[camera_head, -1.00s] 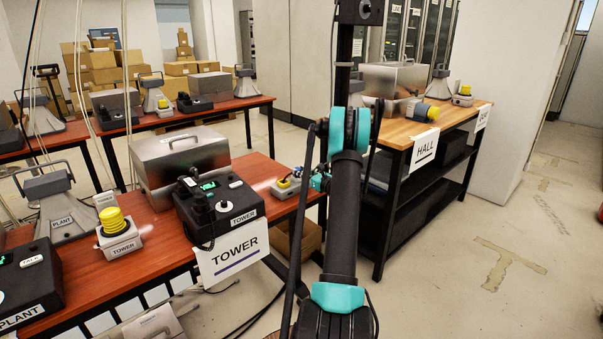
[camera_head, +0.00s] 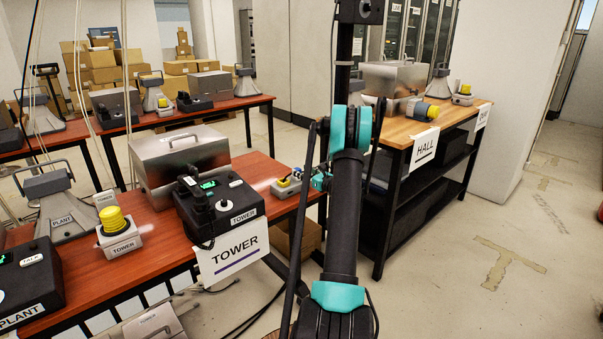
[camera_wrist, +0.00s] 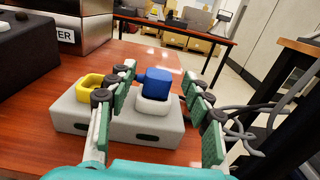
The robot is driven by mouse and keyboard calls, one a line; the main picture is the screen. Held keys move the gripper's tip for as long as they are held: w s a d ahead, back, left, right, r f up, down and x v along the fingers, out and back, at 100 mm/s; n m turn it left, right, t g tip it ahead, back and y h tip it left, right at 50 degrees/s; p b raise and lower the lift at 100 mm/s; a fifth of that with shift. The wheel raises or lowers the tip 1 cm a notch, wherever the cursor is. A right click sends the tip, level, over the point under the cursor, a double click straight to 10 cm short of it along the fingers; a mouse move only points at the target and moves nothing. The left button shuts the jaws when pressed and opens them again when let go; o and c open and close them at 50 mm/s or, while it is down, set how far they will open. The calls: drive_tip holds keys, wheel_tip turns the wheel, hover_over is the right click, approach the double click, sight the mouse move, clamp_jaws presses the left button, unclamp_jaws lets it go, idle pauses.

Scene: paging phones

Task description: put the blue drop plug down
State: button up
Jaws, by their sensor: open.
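The blue drop plug (camera_wrist: 156,80) stands in a light grey socket (camera_wrist: 156,105) on top of a low grey block (camera_wrist: 120,128) in the wrist view. My gripper (camera_wrist: 165,100) is open, with its green-padded fingers either side of the plug; I see gaps between pads and plug. A yellow ring-shaped piece (camera_wrist: 82,90) sits on the left part of the same block, beside the left finger. In the head view the grey block (camera_head: 287,186) is small at the right end of the red-brown table, and my gripper (camera_head: 321,180) is partly hidden by my arm.
The TOWER phone (camera_head: 222,205) and a metal case (camera_head: 180,158) stand left of the block on the table (camera_head: 262,172). Grey cables (camera_wrist: 262,125) run right of my gripper. The HALL table (camera_head: 440,115) stands to the right.

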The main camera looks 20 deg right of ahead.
drive_tip(key=v, duration=1.1)
drive_tip(key=s+a+r+m+h, duration=0.2)
drive_tip(key=r+m+h, duration=0.4)
drive_tip(key=r+m, duration=0.4)
drive_tip(key=s+a+r+m+h, duration=0.2)
drive_tip(key=r+m+h, duration=0.5)
drive_tip(key=m, duration=0.6)
drive_tip(key=s+a+f+m+g+y, duration=0.2)
drive_tip(key=s+a+f+m+g, duration=0.2)
drive_tip(key=s+a, duration=0.4)
drive_tip(key=s+a+f+m+g+y, duration=0.2)
drive_tip(key=s+a+f+m+g, duration=0.2)
drive_tip(key=s, duration=1.1)
drive_tip(key=s+a+f+m+g+y, duration=0.2)
drive_tip(key=s+a+f+m+g, duration=0.2)
drive_tip(key=s+a+f+m, duration=0.5)
drive_tip(key=s+a+f, duration=0.3)
drive_tip(key=shift+a+g+y, duration=0.2)
drive_tip(key=shift+g+y, duration=0.2)
drive_tip(key=shift+c, duration=0.4)
